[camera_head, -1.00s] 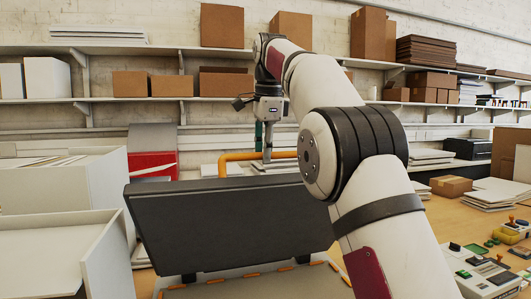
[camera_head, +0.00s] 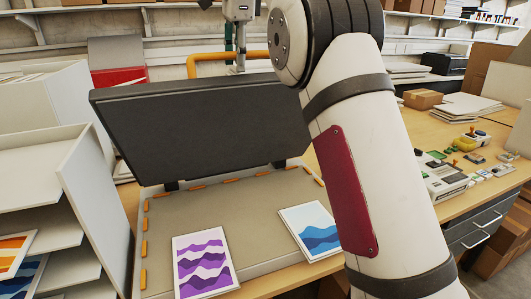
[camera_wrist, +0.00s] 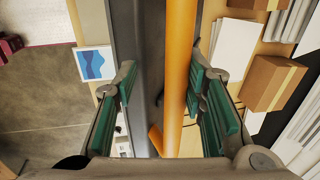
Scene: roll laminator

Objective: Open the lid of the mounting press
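The mounting press lid (camera_head: 205,125) is a dark grey slab, raised and tilted back above its bed (camera_head: 235,200), so the bed lies uncovered. An orange bar handle (camera_head: 205,62) shows behind the lid's top edge, and it also runs through the wrist view (camera_wrist: 180,70). My gripper (camera_head: 237,66) points down behind the lid, beside the handle. In the wrist view, its green-padded fingers (camera_wrist: 164,78) are apart, with the orange bar between them. The bar is nearer the right finger; contact cannot be told.
A purple print (camera_head: 203,262) and a blue print (camera_head: 312,230) lie on the bed. A white shelf rack (camera_head: 85,190) stands close at left. Stamps and small devices (camera_head: 445,178) occupy the bench at right. A red machine (camera_head: 118,76) stands behind.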

